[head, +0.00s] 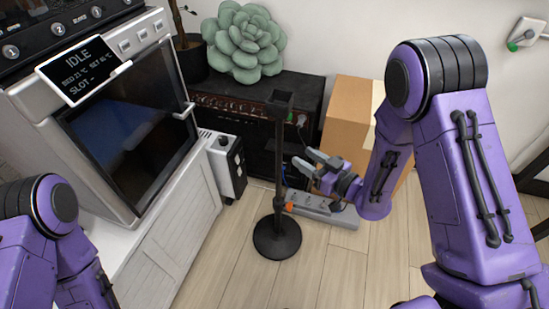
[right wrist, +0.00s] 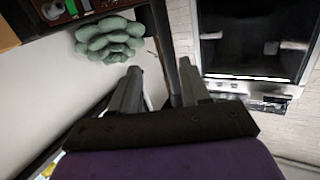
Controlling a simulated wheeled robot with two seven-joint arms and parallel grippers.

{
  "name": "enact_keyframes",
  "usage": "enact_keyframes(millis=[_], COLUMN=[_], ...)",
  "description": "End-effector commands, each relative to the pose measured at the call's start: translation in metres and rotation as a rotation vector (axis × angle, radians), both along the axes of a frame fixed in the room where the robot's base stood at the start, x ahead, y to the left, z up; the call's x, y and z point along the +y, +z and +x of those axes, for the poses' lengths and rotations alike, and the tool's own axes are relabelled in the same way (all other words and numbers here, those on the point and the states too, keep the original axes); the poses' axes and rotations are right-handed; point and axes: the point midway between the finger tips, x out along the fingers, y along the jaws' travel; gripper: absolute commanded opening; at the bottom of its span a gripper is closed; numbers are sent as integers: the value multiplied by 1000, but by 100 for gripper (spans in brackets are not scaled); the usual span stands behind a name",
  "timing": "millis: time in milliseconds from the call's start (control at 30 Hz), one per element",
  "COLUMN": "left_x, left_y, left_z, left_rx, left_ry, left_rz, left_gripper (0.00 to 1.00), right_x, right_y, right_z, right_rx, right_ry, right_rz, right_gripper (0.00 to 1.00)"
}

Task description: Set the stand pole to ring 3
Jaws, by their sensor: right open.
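The stand (head: 278,172) is a black upright pole on a round black base on the floor. A dark square head tops it, and an orange piece (head: 290,207) sits low beside the pole. Ring marks are too small to make out. My right gripper (head: 303,158) is open and empty, just right of the pole at mid height, its fingers pointing left towards it. In the right wrist view the open fingers (right wrist: 160,75) have a dark strip beyond them; I cannot tell whether it is the pole. My left gripper is out of view.
A dark amplifier (head: 230,108) with a green succulent (head: 240,42) stands behind the pole. A printer-like machine (head: 120,120) fills the left. The front floor is clear.

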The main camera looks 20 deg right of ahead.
Motion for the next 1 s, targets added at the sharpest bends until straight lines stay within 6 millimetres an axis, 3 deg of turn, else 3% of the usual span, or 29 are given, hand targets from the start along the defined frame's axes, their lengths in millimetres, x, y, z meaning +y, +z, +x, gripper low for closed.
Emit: enact_keyframes(millis=[33,67,233,600,967,1000], left_x=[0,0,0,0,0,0], left_y=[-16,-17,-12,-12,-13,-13], left_z=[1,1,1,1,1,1], left_rx=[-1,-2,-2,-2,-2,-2], left_ry=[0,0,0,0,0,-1], left_rz=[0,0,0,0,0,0], left_gripper=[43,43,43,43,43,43], right_x=[3,5,19,61,67,67], right_y=[0,5,18,16,16,16], right_z=[5,6,22,84,94,94], right_rx=[-52,-73,-103,-97,-95,-95], right_ry=[42,62,98,96,94,94], right_rz=[-2,-3,-7,-4,-2,-2], right_gripper=[46,46,46,46,46,40])
